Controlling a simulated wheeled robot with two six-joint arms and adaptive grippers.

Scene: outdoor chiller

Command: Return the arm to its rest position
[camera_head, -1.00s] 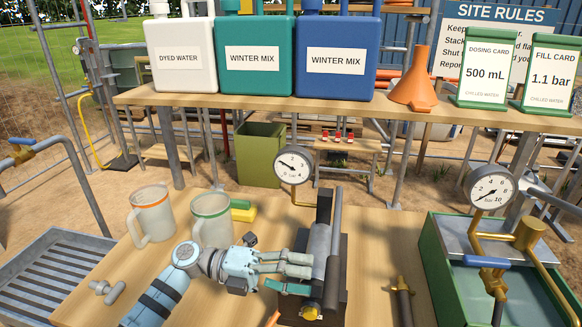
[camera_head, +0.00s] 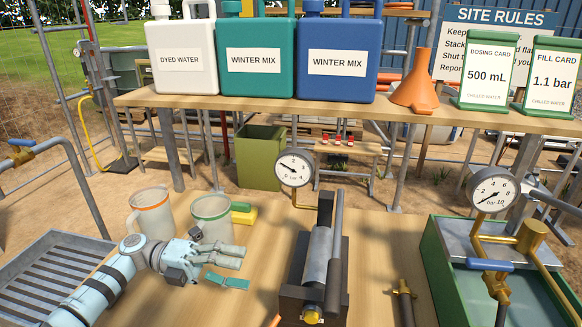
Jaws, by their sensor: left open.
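My left arm comes in from the lower left. My left gripper (camera_head: 236,267) is open and empty above the wooden table (camera_head: 246,308), with its fingers pointing right. It is left of the grey pump block (camera_head: 317,265) and apart from it. The gripper and wrist are in front of the green-rimmed jug (camera_head: 212,212) and cover its lower part. The orange-rimmed jug (camera_head: 151,212) stands behind my forearm. My right gripper is not in view.
A gauge (camera_head: 294,169) rises behind the pump block. A green-edged tank (camera_head: 437,255) with a second gauge (camera_head: 492,190) stands at the right. A metal drain tray (camera_head: 45,283) is at the left. A shelf (camera_head: 150,98) holds canisters, a funnel (camera_head: 415,88) and cards.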

